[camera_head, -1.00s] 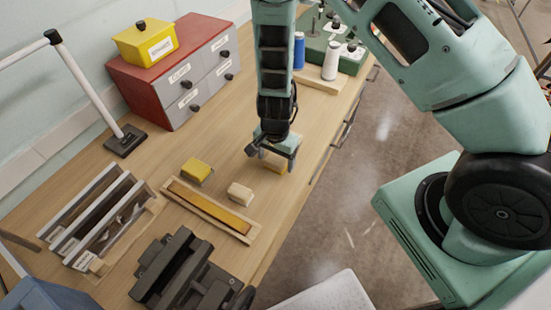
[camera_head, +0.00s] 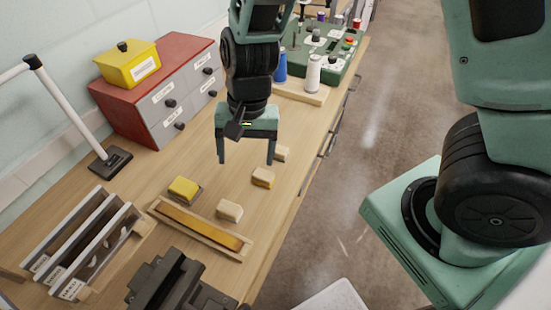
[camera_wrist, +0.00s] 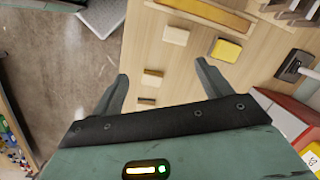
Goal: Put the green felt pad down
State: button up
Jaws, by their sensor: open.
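My gripper (camera_head: 246,160) is open and empty, fingers pointing down, above the bench (camera_head: 318,122). In the wrist view, my gripper (camera_wrist: 162,70) spreads its fingers with small blocks visible beyond. A cream block (camera_head: 229,210) and a yellow-topped pad with a dark base (camera_head: 185,189) lie nearer. I cannot make out green felt on any of them.
A long wooden tray with an amber strip (camera_head: 202,227) lies in front. Slatted racks (camera_head: 92,240) stand left, a red drawer cabinet (camera_head: 150,90) behind. Spools, including a white one (camera_head: 313,73), stand at the back right. The bench's right edge is close to the blocks.

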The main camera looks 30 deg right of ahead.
jog(key=s+r+n+t+h, duration=0.1)
jog(key=s+r+n, duration=1)
jog(key=s+n, duration=0.2)
jog(key=shift+s+r, duration=0.15)
jog(key=shift+s, duration=0.2)
